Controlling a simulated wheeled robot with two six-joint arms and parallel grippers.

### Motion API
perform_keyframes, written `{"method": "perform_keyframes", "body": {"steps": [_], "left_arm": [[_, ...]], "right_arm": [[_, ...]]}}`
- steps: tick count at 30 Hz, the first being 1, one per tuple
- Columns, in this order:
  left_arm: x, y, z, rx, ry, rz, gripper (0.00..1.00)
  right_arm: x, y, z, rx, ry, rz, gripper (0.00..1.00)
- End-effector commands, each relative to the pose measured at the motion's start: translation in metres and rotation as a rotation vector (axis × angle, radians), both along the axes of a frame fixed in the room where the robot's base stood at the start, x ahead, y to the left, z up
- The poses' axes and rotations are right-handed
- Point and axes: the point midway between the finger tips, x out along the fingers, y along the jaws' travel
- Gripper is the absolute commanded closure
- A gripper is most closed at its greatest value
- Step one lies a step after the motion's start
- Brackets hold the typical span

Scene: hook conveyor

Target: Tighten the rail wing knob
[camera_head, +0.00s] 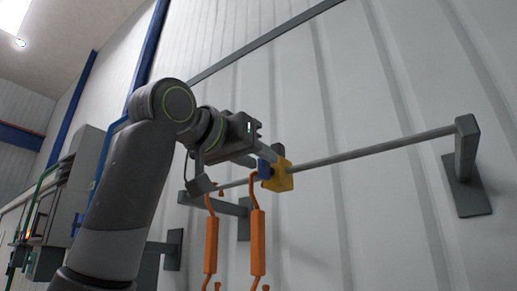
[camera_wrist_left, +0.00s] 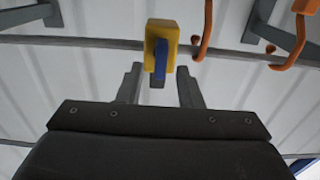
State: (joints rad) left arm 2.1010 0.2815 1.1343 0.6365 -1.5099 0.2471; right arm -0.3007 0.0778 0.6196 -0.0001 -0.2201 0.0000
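A yellow block (camera_head: 284,177) sits around the grey rail (camera_head: 375,148), with a blue wing knob (camera_head: 264,169) on its side facing my left gripper. In the left wrist view the yellow block (camera_wrist_left: 168,30) is at top centre and the blue knob (camera_wrist_left: 161,59) hangs edge-on in front of it. My left gripper (camera_wrist_left: 159,75) is open, its two fingers apart on either side of the knob's lower end. I see a gap between the knob and each finger. In the head view the left gripper's fingertips are largely hidden close to the knob. My right gripper is not in view.
Orange hooks (camera_head: 257,230) hang from the rail just left of the block and below my left gripper. A grey wall bracket (camera_head: 466,165) holds the rail's right end. Ribbed wall panels stand behind. The rail between block and right bracket is clear.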

Motion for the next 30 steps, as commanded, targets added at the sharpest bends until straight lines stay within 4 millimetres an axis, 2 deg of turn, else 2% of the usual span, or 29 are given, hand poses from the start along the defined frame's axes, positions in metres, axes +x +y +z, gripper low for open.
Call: {"method": "perform_keyframes", "body": {"steps": [3,12,20,30], "left_arm": [[0.0060,-0.0048,0.0003,0.000,0.000,-0.001,0.67],[0.0073,-0.0057,-0.0006,-0.001,-0.001,0.000,0.67],[0.0072,-0.0054,-0.0004,-0.001,-0.001,0.000,1.00],[0.0069,-0.0057,0.0001,0.019,-0.015,0.000,1.00]], "right_arm": [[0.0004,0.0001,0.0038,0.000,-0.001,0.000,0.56],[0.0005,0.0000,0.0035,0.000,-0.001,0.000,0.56],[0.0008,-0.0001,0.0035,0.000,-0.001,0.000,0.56],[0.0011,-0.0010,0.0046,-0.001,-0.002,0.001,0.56]]}}
